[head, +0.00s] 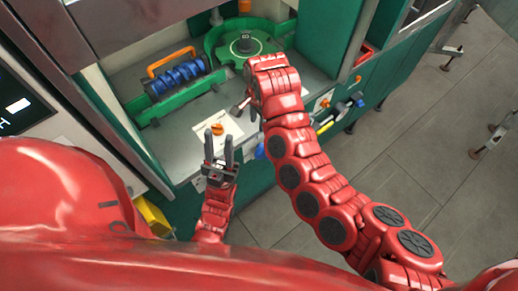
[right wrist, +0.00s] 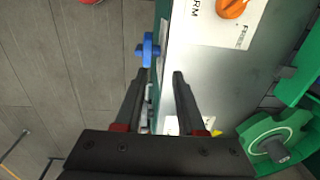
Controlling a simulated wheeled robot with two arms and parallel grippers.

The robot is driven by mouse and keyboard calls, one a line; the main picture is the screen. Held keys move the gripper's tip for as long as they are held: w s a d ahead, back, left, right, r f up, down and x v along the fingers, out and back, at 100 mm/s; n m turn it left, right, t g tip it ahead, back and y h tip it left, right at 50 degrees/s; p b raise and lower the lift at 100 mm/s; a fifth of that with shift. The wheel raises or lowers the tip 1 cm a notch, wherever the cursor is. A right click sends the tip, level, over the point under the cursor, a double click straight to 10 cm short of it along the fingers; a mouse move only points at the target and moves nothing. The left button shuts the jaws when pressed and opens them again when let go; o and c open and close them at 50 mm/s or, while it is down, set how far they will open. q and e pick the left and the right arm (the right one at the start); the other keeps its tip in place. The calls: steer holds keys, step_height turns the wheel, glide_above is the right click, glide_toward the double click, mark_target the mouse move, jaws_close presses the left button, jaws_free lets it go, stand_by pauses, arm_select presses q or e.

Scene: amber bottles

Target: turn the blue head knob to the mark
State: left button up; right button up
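The blue knob (right wrist: 148,50) sticks out from the front side of the bench, just past my right gripper's fingertips in the right wrist view. A bit of blue also shows at the bench front in the head view (head: 260,151). My right gripper (right wrist: 160,74) is open, its fingers apart with nothing between them, and the knob lies ahead of the left finger, apart from it. It also shows in the head view (head: 240,107) above the bench's front part. I cannot make out the mark.
An orange knob (head: 217,129) sits on a white labelled plate (right wrist: 240,28) on the bench top. Behind are a blue coiled roller (head: 176,76) in a green frame and a green round holder (head: 222,46). Tools hang on the front at right (head: 340,112).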

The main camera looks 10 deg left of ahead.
steer(key=s, duration=0.1)
steer(key=b, duration=1)
glide_above(259, 150)
steer(key=shift+g+h, duration=0.3)
step_height(259, 150, down, 8)
steer(key=shift+s+f, duration=0.1)
steer(key=shift+f, duration=0.1)
step_height(259, 150, down, 8)
steer(key=shift+f+b, duration=0.1)
steer(key=shift+b, duration=0.65)
jaws_close()
